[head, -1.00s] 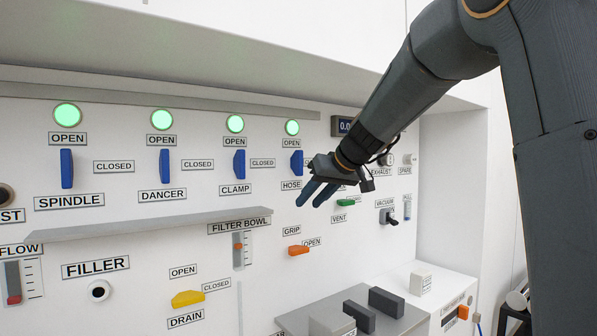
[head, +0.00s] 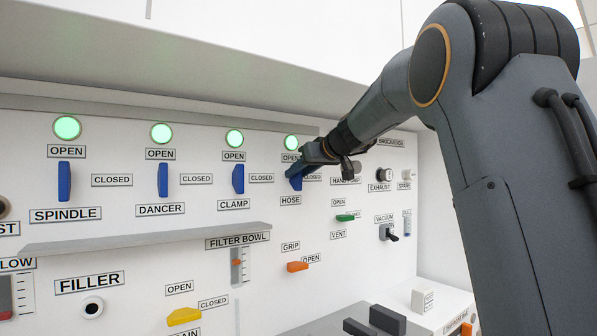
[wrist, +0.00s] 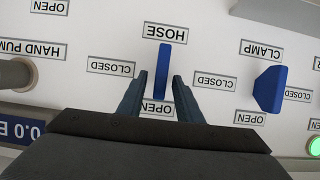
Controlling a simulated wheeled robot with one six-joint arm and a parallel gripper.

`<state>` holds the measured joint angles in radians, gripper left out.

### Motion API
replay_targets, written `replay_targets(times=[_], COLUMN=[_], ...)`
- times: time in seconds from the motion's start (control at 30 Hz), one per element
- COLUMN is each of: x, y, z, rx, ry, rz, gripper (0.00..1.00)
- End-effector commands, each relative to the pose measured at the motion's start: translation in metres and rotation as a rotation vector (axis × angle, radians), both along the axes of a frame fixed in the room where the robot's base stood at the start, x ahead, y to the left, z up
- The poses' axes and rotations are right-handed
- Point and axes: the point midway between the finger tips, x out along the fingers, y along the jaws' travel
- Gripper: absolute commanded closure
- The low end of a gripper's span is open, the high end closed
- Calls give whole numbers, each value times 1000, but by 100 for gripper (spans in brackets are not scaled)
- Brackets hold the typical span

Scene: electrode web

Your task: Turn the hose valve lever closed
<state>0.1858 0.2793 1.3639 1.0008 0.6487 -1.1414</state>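The blue hose valve lever (wrist: 163,58) stands upright in line with its OPEN label in the wrist view, which is upside down. CLOSED labels lie to either side of it there. In the head view the lever (head: 295,180) is partly hidden by my gripper (head: 304,166). My gripper (wrist: 160,78) is open in the wrist view, one finger on each side of the lever's OPEN end. A small gap shows on both sides, narrower on the right; contact or depth cannot be told. The green lamp (head: 291,142) above the hose lever is lit.
The blue clamp lever (head: 238,179) is the nearest neighbour, also upright, with dancer (head: 163,180) and spindle (head: 64,181) levers further left. The hand pump and exhaust knob (head: 385,175) are to the right. A green vent lever (head: 345,217) and orange grip lever (head: 297,267) sit below.

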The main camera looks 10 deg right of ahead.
Motion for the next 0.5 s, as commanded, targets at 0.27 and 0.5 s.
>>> replay_targets(times=[0.27, 0.5], x=[2, 2], y=[1, 1], z=[-1, -1], rx=[0, 0], ry=[0, 0], rz=[0, 0], gripper=[68, 100])
